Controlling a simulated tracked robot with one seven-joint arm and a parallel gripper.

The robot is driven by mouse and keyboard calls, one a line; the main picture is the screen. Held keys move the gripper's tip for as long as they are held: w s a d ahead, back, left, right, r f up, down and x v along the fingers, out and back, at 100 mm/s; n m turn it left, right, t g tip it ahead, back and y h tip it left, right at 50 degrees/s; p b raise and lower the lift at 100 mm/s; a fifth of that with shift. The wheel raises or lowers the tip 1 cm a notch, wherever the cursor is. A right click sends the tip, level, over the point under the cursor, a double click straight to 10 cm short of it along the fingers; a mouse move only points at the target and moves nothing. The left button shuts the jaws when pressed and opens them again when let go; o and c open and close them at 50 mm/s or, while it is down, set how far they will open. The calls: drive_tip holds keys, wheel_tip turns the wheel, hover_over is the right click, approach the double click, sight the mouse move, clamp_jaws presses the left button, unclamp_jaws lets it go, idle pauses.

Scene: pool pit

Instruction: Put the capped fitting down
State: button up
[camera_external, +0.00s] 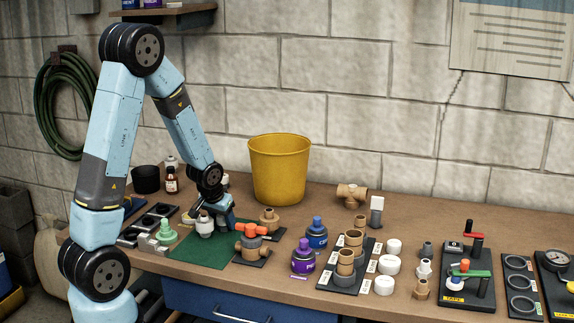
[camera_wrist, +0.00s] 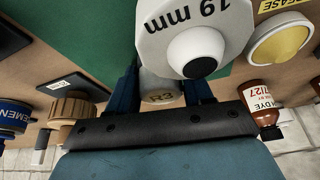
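The capped fitting (camera_external: 205,229) shows in the external view as a small white and grey piece at my gripper, over the left part of the green mat (camera_external: 208,253). In the wrist view its white cap marked "19 mm" (camera_wrist: 185,38) is large at the top, with a dark round centre. A grey part marked "R3" (camera_wrist: 162,96) sits between my fingers. My gripper (camera_wrist: 162,90) appears shut on this grey part, one finger on each side. My gripper (camera_external: 213,222) is low over the mat in the external view. I cannot tell whether the fitting touches the mat.
Right of the mat stand a tan valve with an orange handle (camera_external: 250,242) and purple (camera_external: 303,257) and blue (camera_external: 317,234) bottles. A green fitting (camera_external: 166,232) stands to the left. A yellow bucket (camera_external: 280,170) is behind. The mat's front is clear.

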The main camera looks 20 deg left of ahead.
drive_tip(key=o, duration=0.3)
drive_tip(key=shift+o, duration=0.2)
drive_tip(key=shift+r, duration=0.15)
drive_tip(key=s+a+r, duration=0.3)
drive_tip(key=s+r, duration=0.3)
drive_tip(key=r, duration=0.4)
drive_tip(key=s+a+r+n, duration=0.1)
drive_tip(key=s+a+r, duration=0.3)
drive_tip(key=r, duration=0.7)
drive_tip(key=s, duration=0.2)
drive_tip(key=shift+s+r+t, duration=0.2)
drive_tip(key=shift+s+t, duration=0.15)
drive_tip(key=shift+t, duration=0.05)
drive_tip(key=shift+n, duration=0.4)
drive_tip(key=s+a+r, duration=0.1)
drive_tip(key=s+r, duration=0.1)
drive_tip(key=s, duration=0.2)
drive_tip(key=s+a+r, duration=0.1)
drive_tip(key=s+r, duration=0.1)
drive_tip(key=s, duration=0.2)
drive_tip(key=s+a+r, duration=0.1)
drive_tip(key=s+r, duration=0.1)
drive_tip(key=s, duration=0.1)
drive_tip(key=shift+s+a, duration=0.2)
drive_tip(key=shift+s, duration=0.2)
drive_tip(key=shift+c, duration=0.2)
drive_tip(key=shift+s, duration=0.2)
drive_tip(key=c, duration=0.3)
